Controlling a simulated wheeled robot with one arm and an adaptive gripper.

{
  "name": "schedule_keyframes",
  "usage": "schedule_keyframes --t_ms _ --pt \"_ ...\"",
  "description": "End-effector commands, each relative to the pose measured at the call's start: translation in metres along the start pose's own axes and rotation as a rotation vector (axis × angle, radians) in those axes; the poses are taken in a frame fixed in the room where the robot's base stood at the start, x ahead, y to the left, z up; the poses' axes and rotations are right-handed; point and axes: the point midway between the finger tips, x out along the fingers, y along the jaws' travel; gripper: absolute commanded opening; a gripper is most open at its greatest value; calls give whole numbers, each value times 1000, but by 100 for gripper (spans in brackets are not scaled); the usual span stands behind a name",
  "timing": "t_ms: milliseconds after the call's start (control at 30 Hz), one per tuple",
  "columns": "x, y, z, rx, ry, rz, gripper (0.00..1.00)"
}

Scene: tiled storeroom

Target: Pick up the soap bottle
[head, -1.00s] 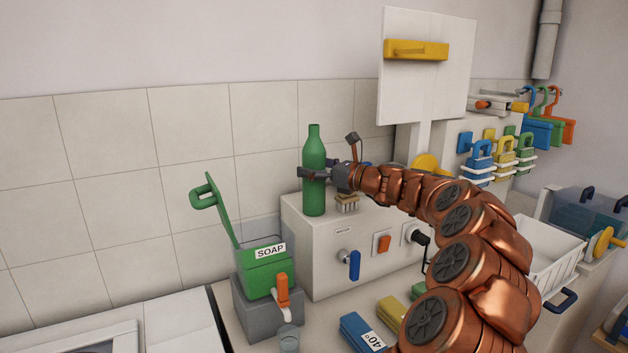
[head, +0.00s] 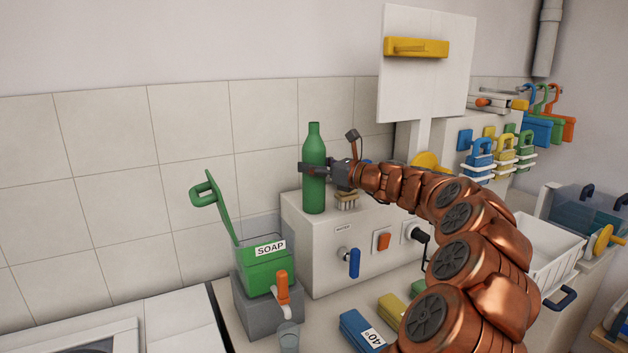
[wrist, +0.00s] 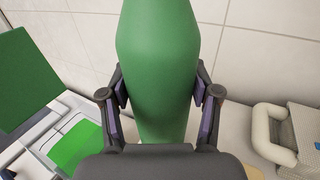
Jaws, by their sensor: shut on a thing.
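The soap bottle (head: 313,190) is green with a narrow neck and stands upright at the left end of the white box's top in the head view. My gripper (head: 313,168) is shut on its body, below the shoulder. In the wrist view the green bottle (wrist: 158,70) fills the middle, with my gripper's two fingers (wrist: 158,92) pressed against its left and right sides. The bottle's base is hidden in the wrist view. In the head view I cannot tell whether the base touches the box top.
A brush (head: 346,201) lies right of the bottle on the white box (head: 320,253). The soap container (head: 262,270) with its raised green lid (head: 215,205) stands lower left. A white panel (head: 425,80) rises behind my arm. Tiled wall (head: 190,150) lies close behind.

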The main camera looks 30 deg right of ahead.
Motion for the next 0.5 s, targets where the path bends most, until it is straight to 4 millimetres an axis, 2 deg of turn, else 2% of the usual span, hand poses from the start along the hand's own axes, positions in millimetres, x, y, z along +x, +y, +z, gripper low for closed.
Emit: schedule_keyframes --t_ms 100,367,500 --pt "0 0 1 0 -1 -1 0" --pt "0 0 2 -1 -1 -1 0" --pt "0 0 11 -2 -1 0 0"
